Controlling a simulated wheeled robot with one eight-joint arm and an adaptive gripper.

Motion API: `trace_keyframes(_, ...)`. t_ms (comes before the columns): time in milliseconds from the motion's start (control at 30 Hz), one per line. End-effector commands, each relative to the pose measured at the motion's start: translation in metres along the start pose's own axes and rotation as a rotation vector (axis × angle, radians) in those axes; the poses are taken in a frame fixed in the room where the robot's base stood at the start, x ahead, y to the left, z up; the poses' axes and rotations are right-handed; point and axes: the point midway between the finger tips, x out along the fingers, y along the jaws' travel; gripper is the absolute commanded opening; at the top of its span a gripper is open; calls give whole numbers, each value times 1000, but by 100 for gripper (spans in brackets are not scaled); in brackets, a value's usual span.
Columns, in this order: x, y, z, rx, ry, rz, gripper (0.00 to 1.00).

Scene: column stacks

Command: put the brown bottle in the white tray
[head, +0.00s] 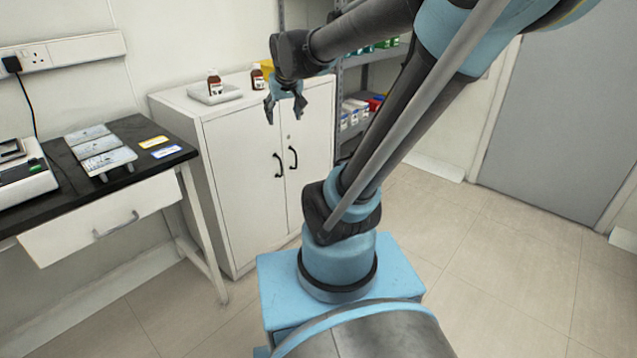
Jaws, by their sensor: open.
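Two small brown bottles with white labels stand upright at the cabinet top. One brown bottle (214,82) appears to stand on or just behind the white tray (222,96); I cannot tell which. The other brown bottle (257,77) stands to the right of the tray, apart from it. My gripper (284,113) is open and empty, pointing down. In the picture it is in front of the cabinet doors, below and right of the right bottle.
The white cabinet (240,150) has two shut doors with black handles. A yellow object (267,68) is partly hidden behind my arm. A shelf rack (347,133) with boxes stands to the right. A black-topped bench (125,131) stands left. The floor at right is clear.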

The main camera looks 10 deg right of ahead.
Motion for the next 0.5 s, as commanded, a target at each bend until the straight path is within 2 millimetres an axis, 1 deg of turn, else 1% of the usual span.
trace_keyframes(33, -2, 8, 25, 11, -32, 7, 63)
trace_keyframes(67, -3, 12, 40, 17, -52, 10, 63)
trace_keyframes(100, -4, 16, 58, 23, -78, 12, 63)
trace_keyframes(167, -5, 22, 86, 33, -118, 15, 63)
trace_keyframes(200, -6, 25, 105, 39, -144, 16, 63)
trace_keyframes(267, -7, 29, 132, 48, -183, 17, 63)
trace_keyframes(300, -7, 31, 150, 56, -208, 16, 63)
trace_keyframes(400, -6, 33, 191, 70, -266, 13, 63)
trace_keyframes(500, -6, 33, 223, 82, -313, 6, 63)
